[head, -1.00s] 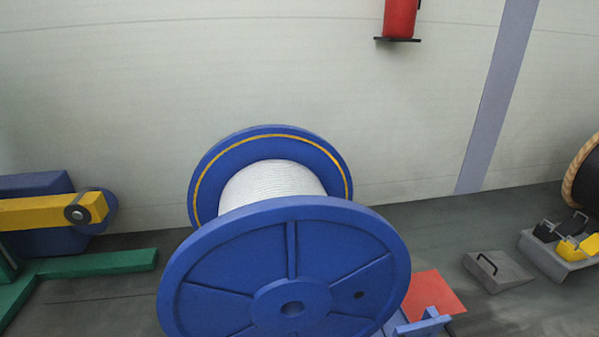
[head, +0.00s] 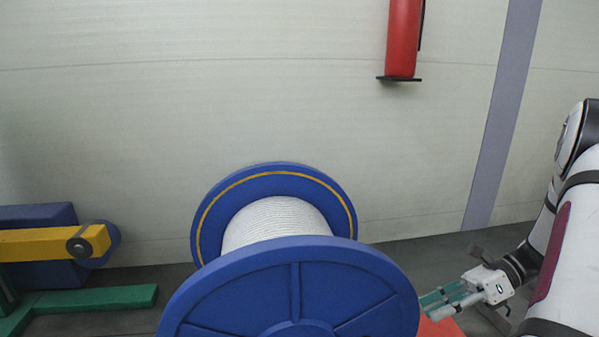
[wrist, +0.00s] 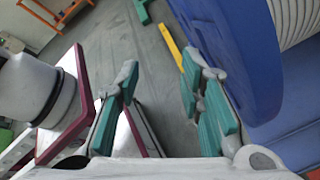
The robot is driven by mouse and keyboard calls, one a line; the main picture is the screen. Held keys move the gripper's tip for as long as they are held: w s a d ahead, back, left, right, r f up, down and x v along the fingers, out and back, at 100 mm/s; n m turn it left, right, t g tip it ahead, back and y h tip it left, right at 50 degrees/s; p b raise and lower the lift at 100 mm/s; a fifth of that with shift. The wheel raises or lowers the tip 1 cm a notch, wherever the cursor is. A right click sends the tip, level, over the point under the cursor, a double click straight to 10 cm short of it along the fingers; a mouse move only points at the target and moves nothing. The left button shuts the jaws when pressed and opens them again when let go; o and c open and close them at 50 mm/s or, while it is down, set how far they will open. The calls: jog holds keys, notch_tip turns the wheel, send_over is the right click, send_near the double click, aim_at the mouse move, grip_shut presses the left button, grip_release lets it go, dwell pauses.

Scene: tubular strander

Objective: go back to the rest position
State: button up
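My arm (head: 570,240) comes in at the right edge of the head view. My gripper (head: 435,303), with its teal fingers, points left just beside the right rim of the blue reel (head: 290,255); I cannot tell the exact gap. In the wrist view my gripper (wrist: 165,90) has its two fingers wide apart with nothing between them, only grey floor beyond. The blue reel (wrist: 235,60) fills the right of that view, with white rope on it.
A red fire extinguisher (head: 403,40) hangs on the wall. A yellow bar (head: 45,242) and a green base (head: 95,300) stand at left. A red plate (head: 440,328) lies by the reel. An orange frame (wrist: 55,20) shows in the wrist view.

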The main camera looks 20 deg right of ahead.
jog(key=s+a+r+n+g+h, duration=0.1)
jog(key=a+r+n+g+h, duration=0.2)
jog(key=a+r+n, duration=0.5)
jog(key=s+a+r+n+g+h, duration=0.1)
jog(key=a+r+n+g+h, duration=0.2)
jog(key=a+r+n, duration=0.5)
jog(key=s+a+n+t+h, duration=0.3)
jog(key=s+a+n+h, duration=0.3)
jog(key=s+a+n, duration=0.55)
notch_tip(320, 180, up, 39)
jog(key=s+d+t+p, duration=0.1)
jog(key=s+t+p, duration=0.1)
jog(key=p, duration=3.5)
jog(key=shift+s+d+r+t+p, duration=0.15)
jog(key=shift+s+d+t+p, duration=0.2)
jog(key=shift+t, duration=0.45)
jog(key=shift+w, duration=0.1)
